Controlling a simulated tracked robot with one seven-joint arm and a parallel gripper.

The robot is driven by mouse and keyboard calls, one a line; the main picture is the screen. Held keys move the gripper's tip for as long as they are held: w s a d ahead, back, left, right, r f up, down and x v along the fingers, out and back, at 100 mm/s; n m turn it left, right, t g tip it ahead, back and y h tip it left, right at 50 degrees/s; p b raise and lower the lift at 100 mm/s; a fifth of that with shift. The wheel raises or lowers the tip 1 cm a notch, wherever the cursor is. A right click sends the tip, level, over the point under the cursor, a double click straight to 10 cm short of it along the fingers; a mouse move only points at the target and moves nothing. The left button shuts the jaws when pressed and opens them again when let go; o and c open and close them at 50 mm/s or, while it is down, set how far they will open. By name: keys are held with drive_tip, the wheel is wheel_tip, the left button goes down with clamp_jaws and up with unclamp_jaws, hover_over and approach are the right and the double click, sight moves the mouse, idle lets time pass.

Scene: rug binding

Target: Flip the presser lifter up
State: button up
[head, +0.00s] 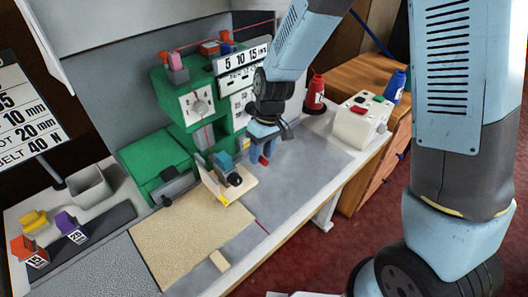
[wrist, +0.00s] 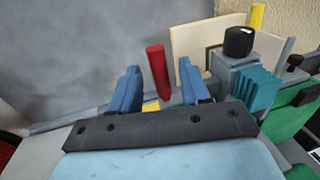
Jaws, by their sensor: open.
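The presser lifter appears to be a red rod-like lever (wrist: 157,70). In the wrist view it stands up, slightly tilted, between and beyond the two blue fingers of my gripper (wrist: 160,82). The fingers are apart, with a visible gap on each side of the lever. In the head view my gripper (head: 262,146) points down at the right of the green sewing machine (head: 202,138). Only a small red bit of the lever (head: 265,160) shows there by the fingertips. The lever's base is mostly hidden.
A teal block with a black knob (head: 234,179) stands by a cream plate, close to my gripper. A beige rug (head: 190,240) lies in front. A red thread cone (head: 315,93) and a white control box (head: 361,121) stand to the right. Grey tabletop (head: 305,165) is clear.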

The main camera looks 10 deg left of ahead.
drive_tip(key=shift+r, duration=0.1)
wheel_tip(320, 180, up, 13)
drive_tip(key=w+d, duration=0.1)
drive_tip(key=w, duration=0.1)
drive_tip(key=shift+d+r, duration=0.15)
drive_tip(key=shift+d, duration=0.2)
drive_tip(key=s+d+r+m+t, duration=0.1)
drive_tip(key=d+r+m+t, duration=0.1)
drive_tip(key=d+r, duration=0.5)
drive_tip(key=s+d+r+m+t, duration=0.2)
drive_tip(key=d+r+m, duration=0.15)
drive_tip(key=d, duration=0.65)
drive_tip(key=s+d+r+m+t+h, duration=0.1)
drive_tip(key=s+d+r+m+t, duration=0.2)
drive_tip(key=s+d, duration=0.7)
wheel_tip(320, 180, up, 2)
drive_tip(key=shift+d+r+m, duration=0.2)
drive_tip(key=shift+d+m, duration=0.55)
drive_tip(key=shift+d, duration=0.4)
